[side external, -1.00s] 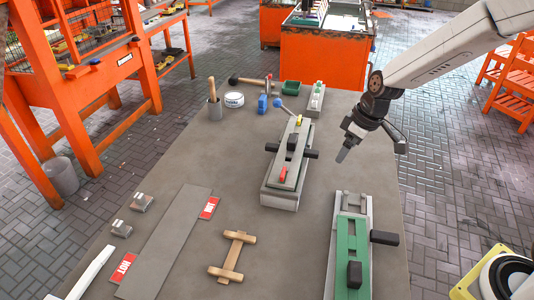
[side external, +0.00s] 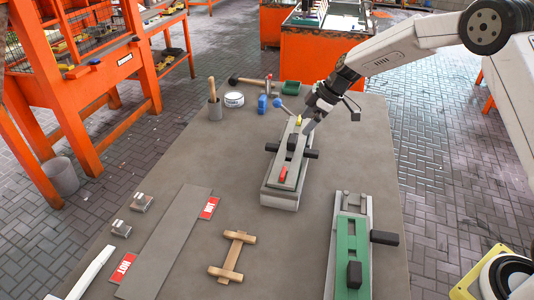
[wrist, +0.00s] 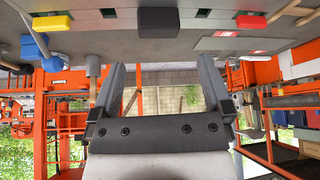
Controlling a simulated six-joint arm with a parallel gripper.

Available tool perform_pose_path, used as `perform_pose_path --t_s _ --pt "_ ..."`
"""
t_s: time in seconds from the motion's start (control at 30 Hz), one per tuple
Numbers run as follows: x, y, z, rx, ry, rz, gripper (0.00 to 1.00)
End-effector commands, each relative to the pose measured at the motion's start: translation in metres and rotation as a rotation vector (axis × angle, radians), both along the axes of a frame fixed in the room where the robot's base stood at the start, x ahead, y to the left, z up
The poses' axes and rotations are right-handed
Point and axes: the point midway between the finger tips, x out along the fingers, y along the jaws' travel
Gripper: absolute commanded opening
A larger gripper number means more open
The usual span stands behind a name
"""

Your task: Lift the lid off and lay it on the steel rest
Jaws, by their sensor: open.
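The central mould (side external: 279,200) has a grey lid plate (side external: 279,185) on top, with an upright black block (side external: 292,143) at its middle. A red piece (side external: 283,175) and a yellow piece (side external: 299,121) sit towards its ends. My gripper (side external: 308,127) is open and empty, tilted over the mould's far right side. In the wrist view the black block (wrist: 158,20) shows beyond the fingertips and between them, apart from them. A long grey plate with red HOT labels (side external: 170,235) lies at the left; I cannot tell whether it is the steel rest.
A second mould with a green top (side external: 352,240) and black handles stands at the front right. A wooden H-shaped piece (side external: 233,257) lies at the front. Table between plate and mould is clear.

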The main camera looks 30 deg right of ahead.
Motion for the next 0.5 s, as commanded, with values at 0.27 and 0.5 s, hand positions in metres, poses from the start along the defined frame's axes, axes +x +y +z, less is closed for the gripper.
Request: perform_pose_path --t_s 0.27,0.5 --pt "0.005 0.008 -0.018 0.000 0.002 0.000 1.00" --pt "0.007 0.011 -0.022 -0.001 0.000 -0.001 1.00"
